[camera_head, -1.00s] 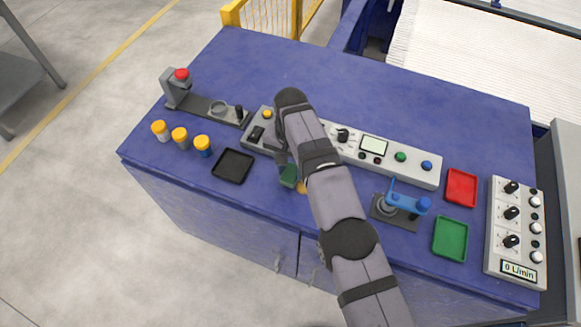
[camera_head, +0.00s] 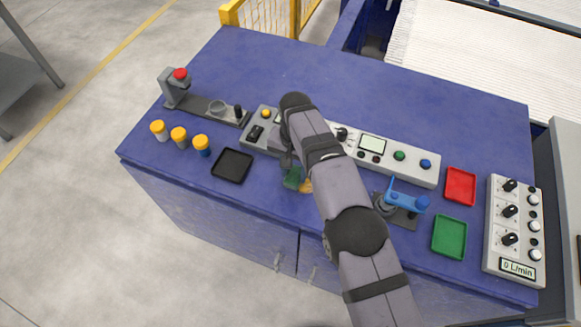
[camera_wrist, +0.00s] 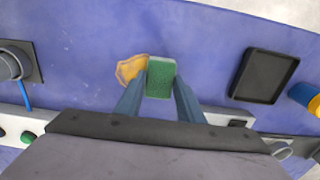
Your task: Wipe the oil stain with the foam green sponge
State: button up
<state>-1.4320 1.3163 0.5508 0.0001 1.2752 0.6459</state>
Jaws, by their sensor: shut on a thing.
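The green foam sponge (camera_head: 292,178) is held between the fingertips of my gripper, low over the blue table top near its front edge. In the wrist view the sponge (camera_wrist: 161,78) sits between the two fingers of my gripper (camera_wrist: 160,92). The orange-brown oil stain (camera_wrist: 130,69) lies directly left of the sponge in the wrist view, partly hidden by the sponge and a finger. In the head view the stain (camera_head: 306,186) shows just right of the sponge, partly hidden by my arm. I cannot tell whether the sponge touches the table.
A black tray (camera_head: 232,166) and several orange-capped bottles (camera_head: 179,135) stand left of the sponge. A grey control box (camera_head: 400,158) lies behind it. A blue-handled device (camera_head: 405,200), red tray (camera_head: 460,186) and green tray (camera_head: 449,237) are to the right.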

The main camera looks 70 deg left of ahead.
jog(key=shift+w+d+r+p, duration=0.1)
jog(key=shift+w+d+p, duration=0.35)
jog(key=shift+w+d, duration=0.3)
jog(key=shift+w+d+f+p, duration=0.2)
jog(key=shift+w+d+p, duration=0.3)
jog(key=shift+w+d, duration=0.65)
jog(key=shift+d, duration=0.15)
jog(key=shift+w+d+p, duration=0.45)
jog(key=shift+w+d, duration=0.65)
jog(key=shift+d, duration=0.05)
jog(key=shift+a, duration=0.1)
jog(key=shift+s+a+b, duration=0.8)
jog(key=shift+s+a, duration=0.4)
jog(key=shift+a, duration=0.1)
